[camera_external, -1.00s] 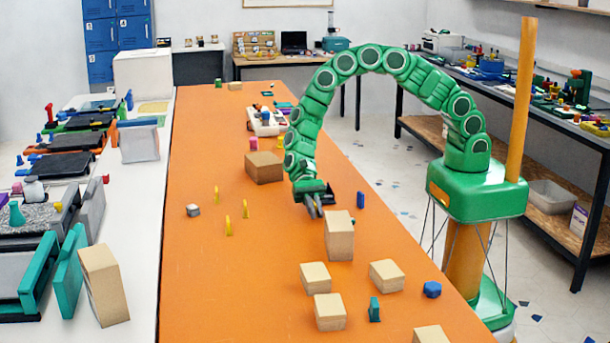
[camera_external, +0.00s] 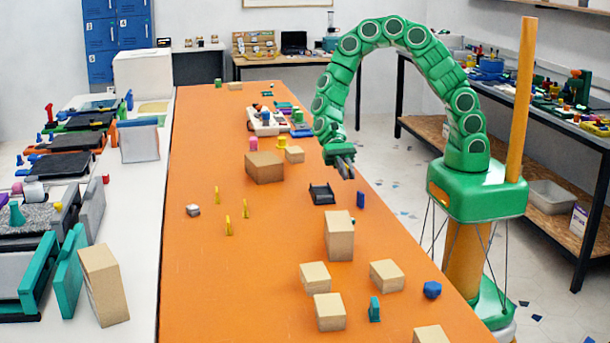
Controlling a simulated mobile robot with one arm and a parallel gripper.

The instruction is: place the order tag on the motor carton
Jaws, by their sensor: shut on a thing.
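My gripper (camera_external: 346,169) is raised above the right edge of the orange table (camera_external: 190,280), its grey fingers pointing down and to the right. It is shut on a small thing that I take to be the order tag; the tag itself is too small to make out. Several plain cartons stand on the table: a wide brown one (camera_external: 265,168) left of my gripper, a tall tan one (camera_external: 339,236) nearer the camera, and low ones such as this box (camera_external: 330,312). I cannot tell which is the motor carton.
A black open holder (camera_external: 322,194) sits below and left of my gripper. A blue block (camera_external: 361,200) stands by the right edge. Thin yellow uprights (camera_external: 229,225) and a small grey cube (camera_external: 193,210) are at left. The table's near left part is bare.

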